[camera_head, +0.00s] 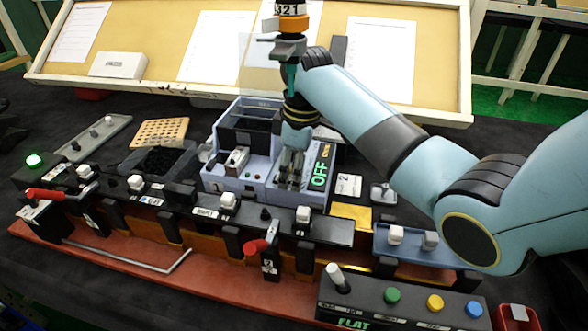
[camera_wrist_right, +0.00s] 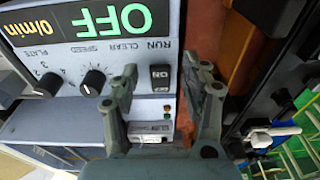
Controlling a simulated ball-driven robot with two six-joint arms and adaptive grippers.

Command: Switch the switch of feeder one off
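The feeders are blue-grey boxes side by side at the table's middle. The left box (camera_head: 212,178) carries a "1" mark and a silver block (camera_head: 237,159) on top. The right box (camera_head: 318,195) has a green "OFF" display, beside a "2" card (camera_head: 347,185). My right gripper (camera_head: 290,180) points down over the right box, open and empty. In the right wrist view its fingertips (camera_wrist_right: 160,72) are apart, on either side of a black RUN rocker switch (camera_wrist_right: 160,77) beside the "OFF" display (camera_wrist_right: 115,20). Contact cannot be told. My left gripper is not in view.
A button box (camera_head: 400,305) stands front right, a perforated tan block (camera_head: 160,132) back left. A tilted board with papers (camera_head: 215,45) closes the back.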

